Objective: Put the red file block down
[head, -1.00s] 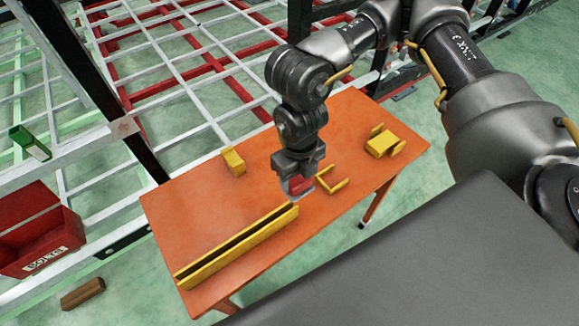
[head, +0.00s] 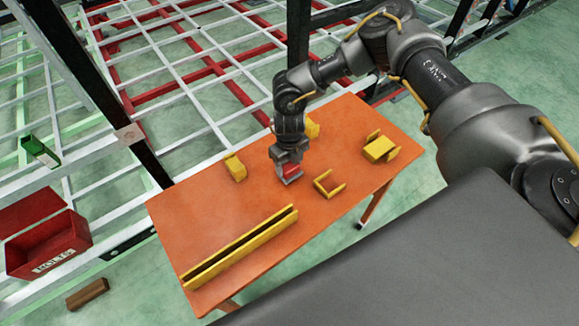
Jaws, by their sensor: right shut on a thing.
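The red file block (head: 291,170) is between the fingers of my right gripper (head: 288,176). The gripper points down and is shut on the block, low over the orange table (head: 230,215). I cannot tell whether the block touches the tabletop. The gripper hides part of the block. A yellow U-shaped bracket (head: 324,190) lies on the table just to the right of it. My left gripper is not in view.
A long yellow channel (head: 240,248) lies along the table's front left. Yellow pieces stand at the left back (head: 235,167), behind the gripper (head: 312,129) and at the right (head: 380,148). A red box (head: 50,250) is on the floor at left. The table's middle left is bare.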

